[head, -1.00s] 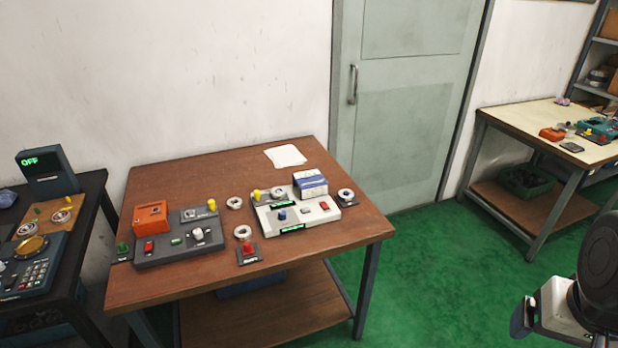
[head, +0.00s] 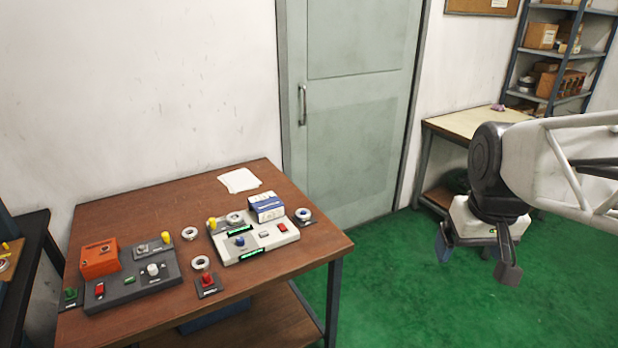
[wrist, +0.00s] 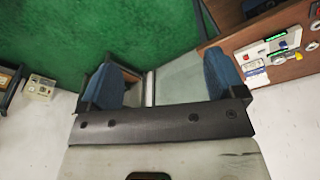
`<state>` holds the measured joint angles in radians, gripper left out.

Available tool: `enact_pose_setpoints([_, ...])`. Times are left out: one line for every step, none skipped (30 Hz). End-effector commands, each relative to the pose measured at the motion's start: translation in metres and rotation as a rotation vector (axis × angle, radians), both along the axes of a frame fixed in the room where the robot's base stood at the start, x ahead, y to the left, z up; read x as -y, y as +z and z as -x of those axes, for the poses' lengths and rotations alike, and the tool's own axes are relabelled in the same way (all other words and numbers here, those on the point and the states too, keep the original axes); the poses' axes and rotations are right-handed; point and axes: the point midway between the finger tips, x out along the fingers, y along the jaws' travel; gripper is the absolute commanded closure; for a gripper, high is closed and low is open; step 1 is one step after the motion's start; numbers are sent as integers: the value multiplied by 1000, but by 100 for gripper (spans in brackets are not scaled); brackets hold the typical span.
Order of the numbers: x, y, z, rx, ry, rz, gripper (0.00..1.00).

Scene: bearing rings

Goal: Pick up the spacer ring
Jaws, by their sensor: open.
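Several pale metal rings are on the brown table (head: 170,200) in the head view. One ring (head: 190,233) lies on the bare wood between the two control panels, and another ring (head: 200,263) is just in front of it. A third ring (head: 233,218) is at the white panel's back edge, and a further ring (head: 303,215) is on a dark pad at the right. I cannot tell which is the spacer ring. My gripper (head: 476,262) is open and empty over the green floor, right of the table. Its blue-padded fingers show apart in the wrist view (wrist: 165,84).
A dark control panel (head: 135,290) with an orange box (head: 99,258) stands at the table's left. A white control panel (head: 262,244) carries a blue-and-white box (head: 266,206). White paper (head: 239,181) lies at the back. A second table (head: 470,122) stands behind my arm.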

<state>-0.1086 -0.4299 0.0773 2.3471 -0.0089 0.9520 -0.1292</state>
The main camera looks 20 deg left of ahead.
Motion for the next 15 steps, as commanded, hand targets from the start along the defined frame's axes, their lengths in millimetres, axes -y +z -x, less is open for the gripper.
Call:
enact_pose_setpoints([-7,2,-13,-5,26,3,11])
enact_pose_setpoints([-11,3,-19,-7,41,5,11])
enact_pose_setpoints([-16,5,-28,-11,61,8,11])
enact_pose_setpoints([-20,6,-35,-12,77,9,11])
enact_pose_setpoints([-24,7,-41,-14,91,10,11])
enact_pose_setpoints([-29,8,-50,-17,111,13,11])
enact_pose_setpoints([-34,9,-57,-18,127,15,11])
enact_pose_setpoints([-38,9,-63,-20,142,17,11])
enact_pose_setpoints([-44,10,-72,-22,161,19,11])
enact_pose_setpoints([-49,11,-79,-25,176,20,11])
enact_pose_setpoints([-53,11,-85,-27,192,22,11])
enact_pose_setpoints([-60,11,-94,-29,211,24,11])
enact_pose_setpoints([-65,11,-100,-31,227,26,11])
enact_pose_setpoints([-70,11,-107,-33,242,28,11])
enact_pose_setpoints([-77,12,-115,-34,261,30,11])
